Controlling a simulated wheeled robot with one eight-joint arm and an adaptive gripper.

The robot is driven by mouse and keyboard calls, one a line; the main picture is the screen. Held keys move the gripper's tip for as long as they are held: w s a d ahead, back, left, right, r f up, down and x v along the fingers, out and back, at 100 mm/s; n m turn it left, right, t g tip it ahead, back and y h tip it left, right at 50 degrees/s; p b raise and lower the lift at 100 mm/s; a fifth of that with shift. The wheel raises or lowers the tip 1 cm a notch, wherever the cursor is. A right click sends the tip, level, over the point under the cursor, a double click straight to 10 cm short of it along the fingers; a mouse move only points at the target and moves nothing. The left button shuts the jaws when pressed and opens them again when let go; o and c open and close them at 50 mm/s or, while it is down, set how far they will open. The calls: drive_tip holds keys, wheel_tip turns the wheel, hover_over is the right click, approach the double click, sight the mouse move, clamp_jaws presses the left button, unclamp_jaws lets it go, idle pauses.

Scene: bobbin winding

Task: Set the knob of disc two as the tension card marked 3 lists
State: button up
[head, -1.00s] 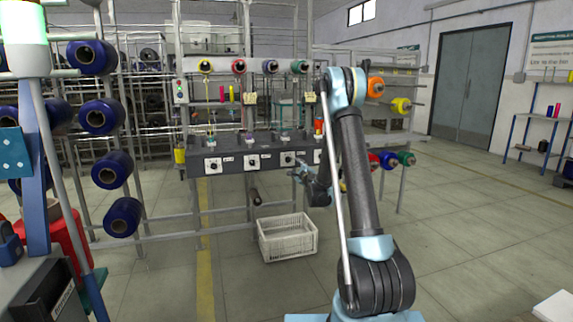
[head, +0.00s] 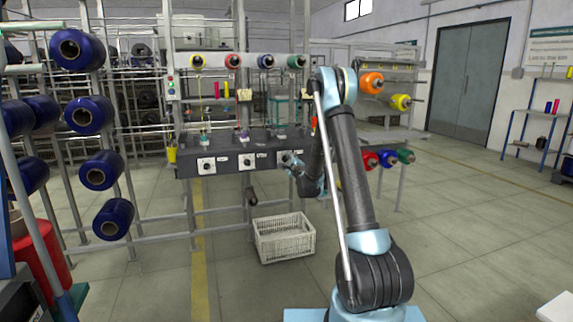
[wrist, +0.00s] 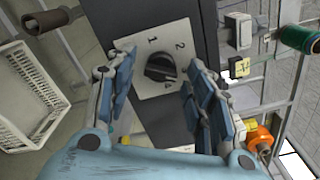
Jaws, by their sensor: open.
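A dark grey panel (head: 228,162) on the winding frame carries a row of black knobs on white plates. The panel labels are too small to read. A pale yellow card (head: 245,95) hangs above the panel; its marking is unreadable.
A white crate (head: 284,238) stands on the floor below the panel and shows at the left of the wrist view. Coloured spools (head: 233,61) line the rail above. Blue spools (head: 88,115) stand on a rack at the left.

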drive_tip(key=shift+s+a, duration=0.1)
drive_tip(key=shift+a, duration=0.05)
drive_tip(key=c, duration=1.1)
drive_tip(key=shift+o, duration=0.2)
drive_tip(key=shift+n, duration=0.3)
drive_tip(key=n, duration=0.5)
drive_tip(key=shift+s, duration=0.1)
drive_tip(key=n, duration=0.6)
drive_tip(key=o, duration=1.1)
drive_tip(key=shift+c, duration=0.2)
